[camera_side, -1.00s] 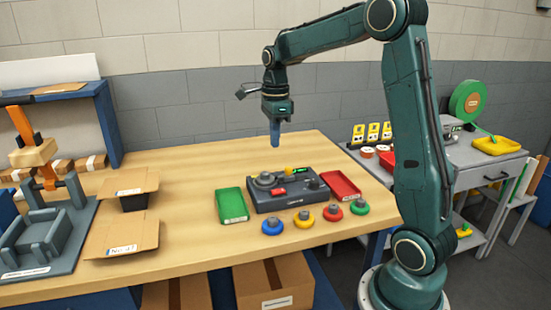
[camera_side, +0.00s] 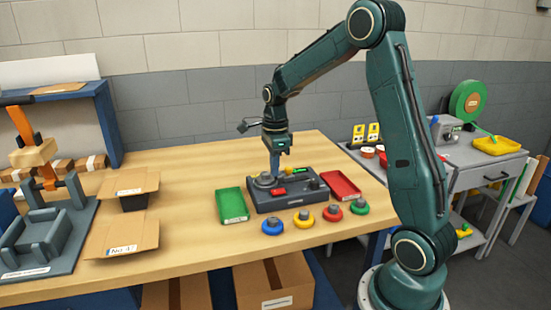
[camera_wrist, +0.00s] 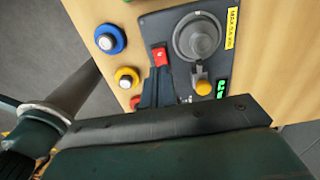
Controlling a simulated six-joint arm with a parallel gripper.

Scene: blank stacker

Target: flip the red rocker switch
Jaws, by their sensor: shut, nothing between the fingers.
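The red rocker switch (camera_side: 279,192) sits on the dark control box (camera_side: 298,205) on the wooden bench. In the wrist view the red switch (camera_wrist: 160,57) lies just beyond my fingertips. My gripper (camera_side: 275,174) is shut and empty, pointing straight down over the box. Its tips look just above or at the switch; whether they touch it I cannot tell. In the wrist view my gripper (camera_wrist: 160,80) partly covers the panel near the switch. Which way the rocker is tilted is too small to tell.
The box also carries a round dial (camera_wrist: 197,38), a yellow-knobbed lever (camera_wrist: 203,88) and a green display (camera_wrist: 221,88). A green tray (camera_side: 233,205) and a red tray (camera_side: 341,185) flank it. Several coloured buttons, including a blue one (camera_side: 272,226), stand in front.

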